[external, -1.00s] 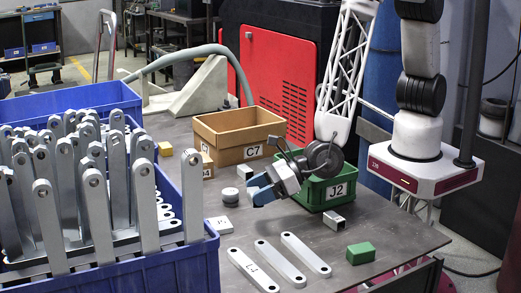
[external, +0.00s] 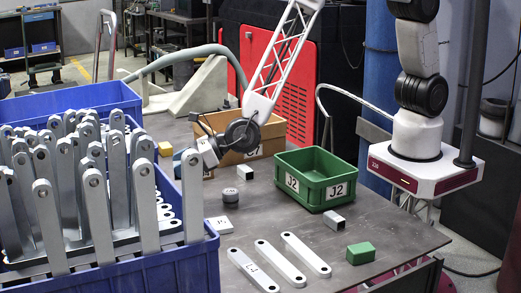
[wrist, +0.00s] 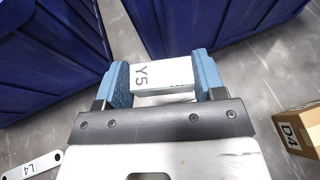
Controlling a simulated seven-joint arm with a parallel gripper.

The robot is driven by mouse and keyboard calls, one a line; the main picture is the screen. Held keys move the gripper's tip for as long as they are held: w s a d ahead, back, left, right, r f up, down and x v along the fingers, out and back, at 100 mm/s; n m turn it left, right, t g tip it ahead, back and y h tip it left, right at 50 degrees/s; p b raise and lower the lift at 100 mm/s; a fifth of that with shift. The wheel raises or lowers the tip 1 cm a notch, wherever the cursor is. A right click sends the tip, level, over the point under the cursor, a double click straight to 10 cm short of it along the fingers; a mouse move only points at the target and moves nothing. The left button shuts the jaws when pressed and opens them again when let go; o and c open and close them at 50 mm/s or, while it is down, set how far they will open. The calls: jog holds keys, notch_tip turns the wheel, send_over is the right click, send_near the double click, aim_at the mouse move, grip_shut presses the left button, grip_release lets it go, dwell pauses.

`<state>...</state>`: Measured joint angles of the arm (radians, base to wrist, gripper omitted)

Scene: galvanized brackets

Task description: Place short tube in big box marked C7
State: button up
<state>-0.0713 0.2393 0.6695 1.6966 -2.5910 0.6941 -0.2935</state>
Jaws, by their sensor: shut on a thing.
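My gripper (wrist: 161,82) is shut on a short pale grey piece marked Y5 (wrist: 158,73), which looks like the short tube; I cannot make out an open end. The piece is not clear in the external view, where my gripper (external: 181,165) hangs above the table at the left, beside the blue bins. The big tan box (external: 268,135), marked C7, stands behind and to the right of my gripper. My wrist hides part of its front and label.
Blue bins (wrist: 225,20) stand close by; the front one holds upright metal brackets. A small box marked D4 (wrist: 297,132) sits in front of C7. A green J2 box (external: 315,188), a hollow square tube (external: 334,220), flat links (external: 280,262) and a green block (external: 360,253) occupy the table.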

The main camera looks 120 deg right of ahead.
jog(key=shift+w+d, duration=0.1)
jog(key=shift+d, duration=0.15)
jog(key=shift+a, duration=0.1)
dwell(0.3)
jog(key=shift+s+a, duration=0.25)
jog(key=shift+a, duration=0.25)
jog(key=s+a, duration=0.6)
jog(key=a, duration=0.4)
jog(key=m+h, duration=0.1)
send_over(272, 230)
jog(key=shift+s+d+f, duration=0.1)
jog(key=shift+f, duration=0.15)
jog(key=shift+f, duration=3.1)
